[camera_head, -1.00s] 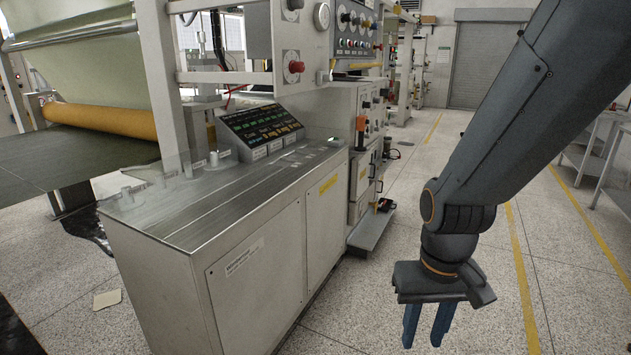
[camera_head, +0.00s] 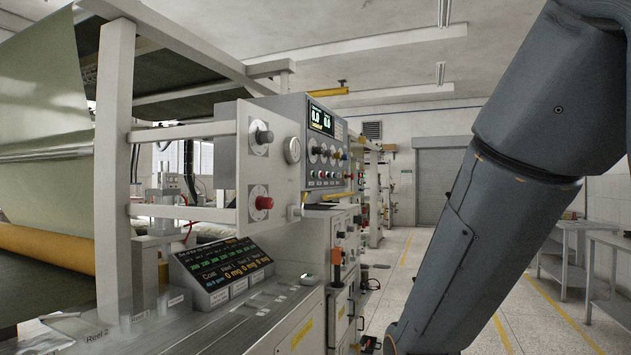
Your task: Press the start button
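I cannot tell which control is the start button. A control box (camera_head: 322,150) with a lit display, dials and a row of small buttons is mounted on the machine frame left of centre. A red knob (camera_head: 264,202) and a grey knob (camera_head: 263,137) sit on the panel to its left. A small device with a green top (camera_head: 308,279) lies on the metal counter. More knobs and an orange-red handle (camera_head: 336,256) are on the cabinet front. My arm crosses the right side, and my gripper is below the picture's edge.
A tilted screen console (camera_head: 222,270) stands on the metal counter (camera_head: 262,310). A roll with an orange lower part (camera_head: 45,245) is at the left. Metal tables (camera_head: 590,255) stand at the right. The aisle with yellow floor lines (camera_head: 535,285) is clear towards a closed shutter (camera_head: 440,187).

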